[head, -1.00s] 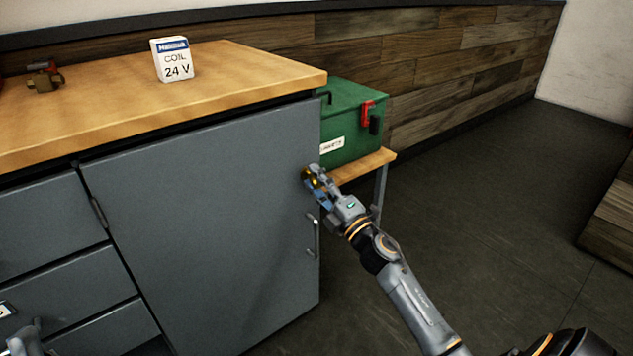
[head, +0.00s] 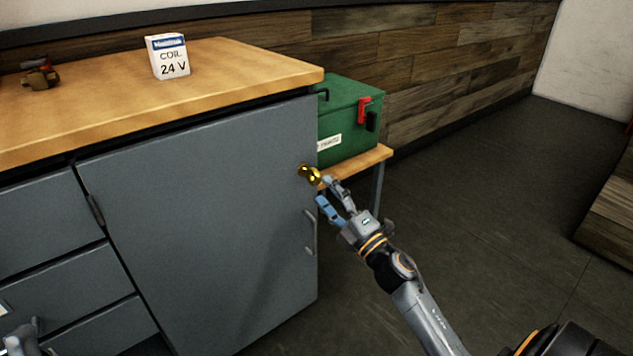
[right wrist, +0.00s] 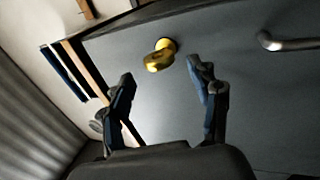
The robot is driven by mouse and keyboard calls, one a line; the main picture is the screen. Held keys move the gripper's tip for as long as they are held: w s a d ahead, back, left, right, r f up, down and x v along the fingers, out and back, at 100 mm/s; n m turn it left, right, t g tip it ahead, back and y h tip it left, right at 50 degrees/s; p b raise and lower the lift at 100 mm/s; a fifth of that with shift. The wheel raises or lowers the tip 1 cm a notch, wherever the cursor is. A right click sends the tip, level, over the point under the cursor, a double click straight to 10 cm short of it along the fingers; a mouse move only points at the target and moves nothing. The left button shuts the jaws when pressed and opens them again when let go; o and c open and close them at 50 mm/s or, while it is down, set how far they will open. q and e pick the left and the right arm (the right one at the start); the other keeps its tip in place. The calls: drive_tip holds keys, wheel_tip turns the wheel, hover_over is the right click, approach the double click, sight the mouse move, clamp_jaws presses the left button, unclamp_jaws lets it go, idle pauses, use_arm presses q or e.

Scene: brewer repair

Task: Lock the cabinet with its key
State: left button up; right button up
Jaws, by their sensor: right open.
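The grey cabinet (head: 200,220) has its door shut, with a bar handle (head: 310,232) near the right edge. The brass key (head: 309,174) sits in the lock above the handle, at the door's upper right. In the right wrist view the key (right wrist: 158,56) stands out from the door, just beyond my fingertips. My right gripper (head: 327,191) is open and empty, a little below and right of the key, apart from it. It also shows in the right wrist view (right wrist: 160,78). My left gripper (head: 22,338) shows only in part at the lower left corner; its fingers are unclear.
A white coil box (head: 168,57) and a brass valve with a red part (head: 40,75) stand on the wooden top. A green box (head: 342,120) sits on a small side table (head: 376,159) right of the cabinet.

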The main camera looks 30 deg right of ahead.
drive_tip(key=v, duration=0.6)
drive_tip(key=shift+s, duration=0.25)
